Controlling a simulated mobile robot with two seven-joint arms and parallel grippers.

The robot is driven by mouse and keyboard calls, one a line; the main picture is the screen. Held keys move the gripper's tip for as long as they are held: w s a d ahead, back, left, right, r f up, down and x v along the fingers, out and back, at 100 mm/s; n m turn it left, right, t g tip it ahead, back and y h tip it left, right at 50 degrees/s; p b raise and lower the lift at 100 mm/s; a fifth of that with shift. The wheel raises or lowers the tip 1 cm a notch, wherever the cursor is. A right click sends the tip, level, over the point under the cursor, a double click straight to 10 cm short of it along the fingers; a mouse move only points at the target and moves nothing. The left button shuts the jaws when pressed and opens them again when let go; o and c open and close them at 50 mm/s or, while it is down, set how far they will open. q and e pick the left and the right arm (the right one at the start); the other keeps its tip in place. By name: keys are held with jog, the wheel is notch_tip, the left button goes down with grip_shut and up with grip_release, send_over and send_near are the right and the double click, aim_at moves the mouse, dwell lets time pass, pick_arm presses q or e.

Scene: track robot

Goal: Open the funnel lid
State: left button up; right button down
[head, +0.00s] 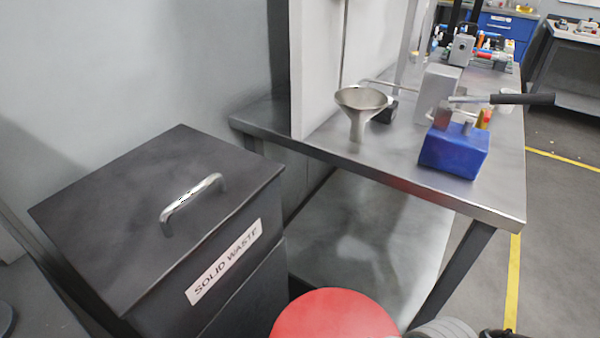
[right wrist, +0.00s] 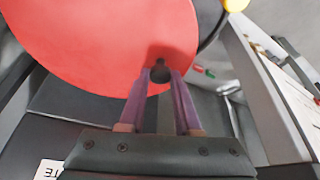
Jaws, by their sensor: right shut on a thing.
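A large red disc (head: 335,318), which looks like the funnel lid, shows at the bottom of the head view, cut off by the frame. It fills the upper left of the right wrist view (right wrist: 75,65). My right gripper (right wrist: 160,80) is shut on a small dark knob (right wrist: 159,70) on the disc. What lies under the disc is hidden, so I cannot tell whether it rests on anything. A metal funnel (head: 361,105) without a cover stands at the steel table. My left gripper is not in view.
A black bin (head: 130,200) marked "SOLID WASTE", with a metal handle (head: 190,200), stands left of the disc. The steel table (head: 400,185) behind carries a blue block device (head: 454,150) with a black lever. Open floor lies at the right.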

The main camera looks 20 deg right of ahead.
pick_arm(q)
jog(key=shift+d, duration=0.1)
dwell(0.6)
pick_arm(e)
jog(key=shift+w+d+r+y, duration=0.1)
jog(key=shift+d+r+y, duration=0.1)
jog(key=shift+r, duration=0.15)
jog(key=shift+w+d+r+y, duration=0.1)
jog(key=shift+r+y, duration=0.1)
jog(key=shift+r, duration=0.15)
pick_arm(q)
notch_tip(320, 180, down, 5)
jog(key=b, duration=0.5)
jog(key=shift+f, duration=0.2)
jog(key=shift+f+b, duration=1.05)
jog(key=shift+b, duration=0.2)
pick_arm(e)
jog(key=w+d+r+m+g+y, duration=0.1)
jog(key=w+d+r+g+y, duration=0.2)
jog(key=r, duration=0.5)
jog(key=shift+w+d+r+g+y, duration=0.2)
jog(key=shift+w+d+g+y, duration=0.15)
jog(key=shift+d+y, duration=0.45)
jog(key=shift+a, duration=0.1)
jog(key=c, duration=0.6)
grip_release()
jog(key=shift+s, duration=0.1)
